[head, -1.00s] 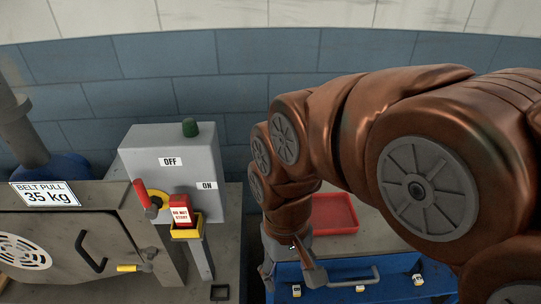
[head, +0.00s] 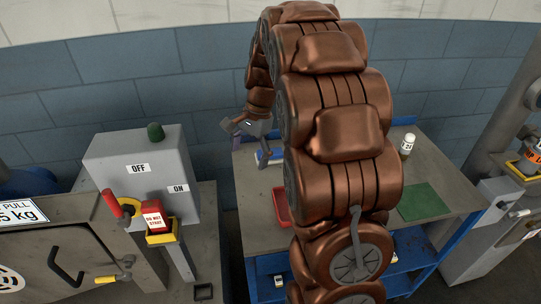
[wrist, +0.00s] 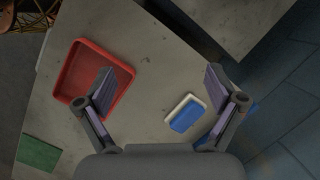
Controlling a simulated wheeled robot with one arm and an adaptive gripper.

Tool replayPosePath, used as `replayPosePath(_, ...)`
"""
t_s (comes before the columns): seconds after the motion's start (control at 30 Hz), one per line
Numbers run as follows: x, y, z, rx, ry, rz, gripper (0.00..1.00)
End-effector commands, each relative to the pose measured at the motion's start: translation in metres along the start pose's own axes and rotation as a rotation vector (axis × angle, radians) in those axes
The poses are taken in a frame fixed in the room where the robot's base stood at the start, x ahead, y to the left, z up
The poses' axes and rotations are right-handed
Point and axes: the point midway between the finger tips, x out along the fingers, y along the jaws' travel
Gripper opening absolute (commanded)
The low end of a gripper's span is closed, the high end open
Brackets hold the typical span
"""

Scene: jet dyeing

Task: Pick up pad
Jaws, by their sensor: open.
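Two things could be the pad. One is a small block with a blue top and white lower part (wrist: 186,115), lying on the grey table. It also shows partly behind my fingers in the head view (head: 274,155). The other is a flat green square (head: 425,202) at the table's right, also at the lower left of the wrist view (wrist: 38,153). My gripper (wrist: 165,85) is open and empty above the table. The blue and white block lies between the fingers in the wrist picture, nearer the right finger. The green square is well outside them.
A red tray (wrist: 92,76) lies under the left finger in the wrist view. A white bottle (head: 407,144) stands at the table's back right. A grey switch box (head: 145,178) with a red tag (head: 153,218) stands left of the table. Bare tabletop lies between tray and block.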

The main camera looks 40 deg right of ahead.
Motion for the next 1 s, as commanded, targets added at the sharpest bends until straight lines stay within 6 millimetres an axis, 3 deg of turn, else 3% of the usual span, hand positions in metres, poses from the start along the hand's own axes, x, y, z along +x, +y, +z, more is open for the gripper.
replayPosePath(0.3,0.005,-0.034,-0.105,0.372,-0.053,-0.088,0.94)
replayPosePath(0.5,0.01,-0.041,-0.159,0.557,-0.085,-0.135,0.94)
replayPosePath(0.7,0.013,-0.043,-0.185,0.648,-0.103,-0.16,0.94)
replayPosePath(1.0,0.034,-0.047,-0.188,0.663,-0.108,-0.161,0.94)
